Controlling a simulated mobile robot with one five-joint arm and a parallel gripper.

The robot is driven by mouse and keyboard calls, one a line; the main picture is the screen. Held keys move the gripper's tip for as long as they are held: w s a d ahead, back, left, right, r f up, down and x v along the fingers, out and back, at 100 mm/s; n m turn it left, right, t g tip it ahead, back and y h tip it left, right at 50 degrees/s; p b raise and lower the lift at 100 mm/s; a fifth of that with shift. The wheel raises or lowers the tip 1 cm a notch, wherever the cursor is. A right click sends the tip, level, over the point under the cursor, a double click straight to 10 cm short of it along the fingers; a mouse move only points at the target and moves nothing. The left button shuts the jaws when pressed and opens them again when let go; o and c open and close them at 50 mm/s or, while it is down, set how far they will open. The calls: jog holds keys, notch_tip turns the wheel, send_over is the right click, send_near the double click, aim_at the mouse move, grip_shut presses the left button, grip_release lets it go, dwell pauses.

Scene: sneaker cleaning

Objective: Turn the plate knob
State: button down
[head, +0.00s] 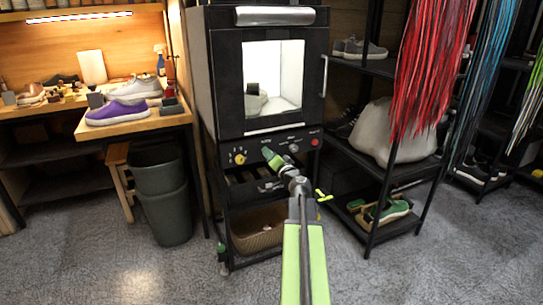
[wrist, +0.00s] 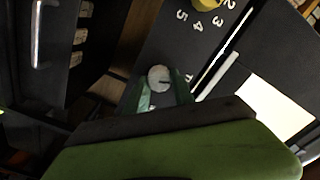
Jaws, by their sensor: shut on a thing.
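The black cleaning cabinet's control panel (head: 222,148) shows below its lit window in the head view. My green gripper (head: 269,155) reaches up to the middle of this panel and hides what is behind it. In the wrist view a round, pale grey knob (wrist: 159,77), which I take to be the plate knob, sits between the two green fingers of my gripper (wrist: 163,88). The fingers are shut on it. A thin line runs across its face. A yellow knob (head: 239,158) is left of my gripper; it also shows in the wrist view (wrist: 207,4), with printed numbers beside it.
A grey knob (head: 293,148) and a red button (head: 314,142) are right of my gripper. A shelf rack (head: 373,160) stands close on the right. Dark bins (head: 165,195) and a bench (head: 160,122) with a purple sneaker (head: 117,112) are on the left. The front floor is clear.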

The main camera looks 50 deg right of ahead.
jog(key=n, duration=0.5)
jog(key=shift+n, duration=0.3)
dwell(0.4)
jog(key=c, duration=1.1)
grip_release()
jog(key=shift+o, duration=0.2)
jog(key=shift+a, duration=0.1)
